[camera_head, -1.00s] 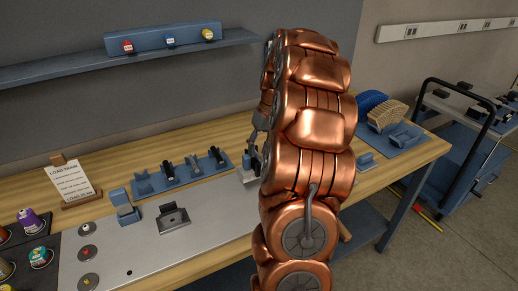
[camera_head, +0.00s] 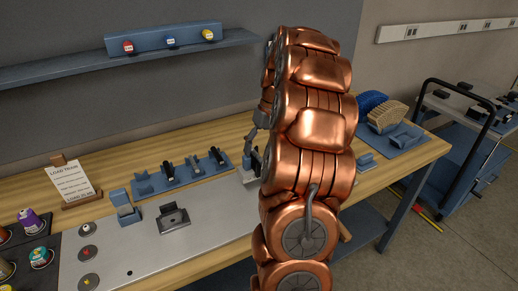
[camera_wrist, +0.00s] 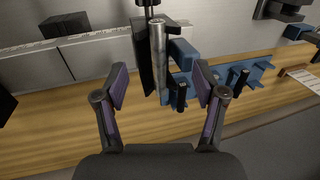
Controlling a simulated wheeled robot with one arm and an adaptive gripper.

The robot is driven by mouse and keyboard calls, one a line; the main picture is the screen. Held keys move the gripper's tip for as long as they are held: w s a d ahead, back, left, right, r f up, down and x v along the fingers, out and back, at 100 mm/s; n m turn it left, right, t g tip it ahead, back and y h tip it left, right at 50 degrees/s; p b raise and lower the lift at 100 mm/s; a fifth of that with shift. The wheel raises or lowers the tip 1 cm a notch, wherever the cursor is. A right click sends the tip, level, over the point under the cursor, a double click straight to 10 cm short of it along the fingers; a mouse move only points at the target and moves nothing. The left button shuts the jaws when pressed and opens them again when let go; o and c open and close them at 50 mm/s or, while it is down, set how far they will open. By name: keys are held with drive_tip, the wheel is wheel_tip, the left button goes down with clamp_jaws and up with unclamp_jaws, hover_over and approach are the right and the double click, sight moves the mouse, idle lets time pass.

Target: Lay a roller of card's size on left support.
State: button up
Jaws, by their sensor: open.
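In the head view a blue rack (camera_head: 182,177) holds several dark, grey-ended rollers (camera_head: 193,164), with an empty cradle at its left end. The rack and a dark roller (camera_wrist: 240,78) also show in the wrist view. The printed card (camera_head: 72,184) stands left of the rack; its size line is too small to read. A blue stepped block (camera_head: 124,207) and a dark cradle (camera_head: 173,219) stand on the metal plate; I cannot tell which is the left support. My gripper (camera_wrist: 160,84) is open and empty. A silver rod (camera_wrist: 158,50) with a dark plate shows beyond the fingers.
My copper arm hides the middle of the bench in the head view. A dark tray (camera_head: 28,250) with several coloured items lies at lower left. A blue stand (camera_head: 400,138) with brushes is at the right end. A shelf (camera_head: 130,65) hangs behind.

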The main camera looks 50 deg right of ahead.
drive_tip(key=shift+v, duration=2.1)
drive_tip(key=v, duration=0.7)
drive_tip(key=shift+r, duration=0.2)
drive_tip(key=shift+d, duration=0.15)
